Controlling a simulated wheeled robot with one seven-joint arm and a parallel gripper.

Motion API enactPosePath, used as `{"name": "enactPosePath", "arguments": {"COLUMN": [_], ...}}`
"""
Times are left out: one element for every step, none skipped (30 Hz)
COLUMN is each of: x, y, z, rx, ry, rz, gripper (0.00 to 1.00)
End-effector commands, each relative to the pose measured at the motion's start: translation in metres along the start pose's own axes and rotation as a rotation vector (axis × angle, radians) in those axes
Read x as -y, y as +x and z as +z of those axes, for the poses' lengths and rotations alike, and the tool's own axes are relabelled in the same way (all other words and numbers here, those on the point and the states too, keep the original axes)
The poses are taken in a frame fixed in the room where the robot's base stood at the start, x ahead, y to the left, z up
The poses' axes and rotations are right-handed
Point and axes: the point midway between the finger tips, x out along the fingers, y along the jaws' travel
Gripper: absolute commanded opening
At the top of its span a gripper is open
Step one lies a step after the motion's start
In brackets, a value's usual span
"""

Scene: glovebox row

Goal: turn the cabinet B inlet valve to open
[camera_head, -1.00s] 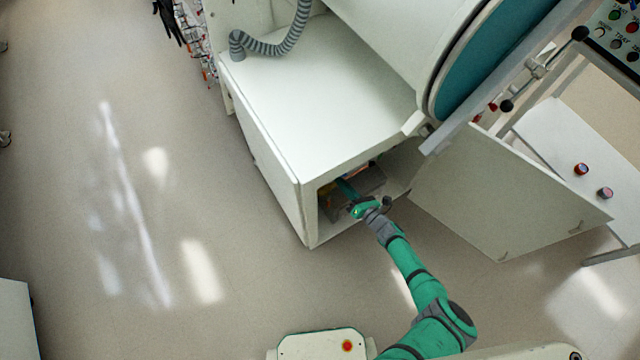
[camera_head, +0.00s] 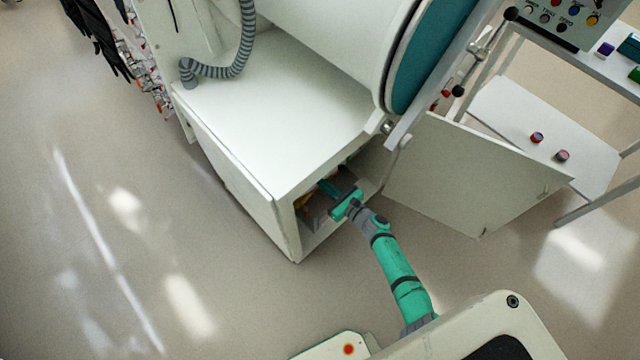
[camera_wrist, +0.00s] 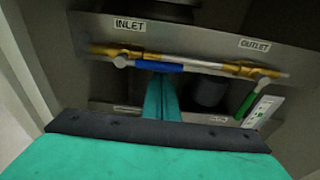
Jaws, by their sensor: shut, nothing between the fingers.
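The inlet valve's blue handle (camera_wrist: 155,65) lies along the brass and steel pipe, below the INLET label (camera_wrist: 130,24), in the wrist view. My gripper (camera_wrist: 162,80) is shut and empty. Its teal fingers point up at the right half of the blue handle, with the tips at or just under it; I cannot tell if they touch. In the head view my gripper (camera_head: 329,188) reaches into the open front of the white cabinet (camera_head: 275,130). The valve is not discernible there.
The outlet valve's green handle (camera_wrist: 252,97) hangs down from the right end of the pipe, below the OUTLET label (camera_wrist: 255,45). Small plates under the pipe are unreadable. The cabinet door (camera_head: 465,185) stands open to the right of my arm. Open floor lies left.

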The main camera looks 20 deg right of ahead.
Motion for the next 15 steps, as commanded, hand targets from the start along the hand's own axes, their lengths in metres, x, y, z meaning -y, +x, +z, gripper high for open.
{"name": "enactPosePath", "arguments": {"x": [0.0003,0.0003,0.0003,0.0003,0.0002,0.0001,0.0001,0.0000,-0.0001,-0.0001,-0.0002,-0.0002,-0.0003,-0.0003,-0.0004], "y": [-0.0001,-0.0001,0.0000,0.0001,0.0002,0.0002,0.0002,0.0003,0.0003,0.0004,0.0004,0.0004,0.0005,0.0005,0.0005], "z": [0.0011,0.0016,0.0022,0.0026,0.0028,0.0030,0.0032,0.0032,0.0033,0.0033,0.0033,0.0033,0.0033,0.0032,0.0032], "rx": [0.001,0.001,0.001,0.001,0.001,0.001,0.001,0.001,0.001,0.000,0.000,0.000,0.000,0.000,0.000], "ry": [-0.012,-0.019,-0.026,-0.031,-0.036,-0.040,-0.043,-0.045,-0.046,-0.047,-0.047,-0.047,-0.047,-0.047,-0.047], "rz": [-0.002,-0.003,-0.003,-0.004,-0.004,-0.004,-0.004,-0.004,-0.004,-0.004,-0.004,-0.004,-0.004,-0.004,-0.004], "gripper": [0.00,0.00,0.00,0.00,0.00,0.00,0.00,0.00,0.00,0.00,0.00,0.00,0.00,0.00,0.00]}}
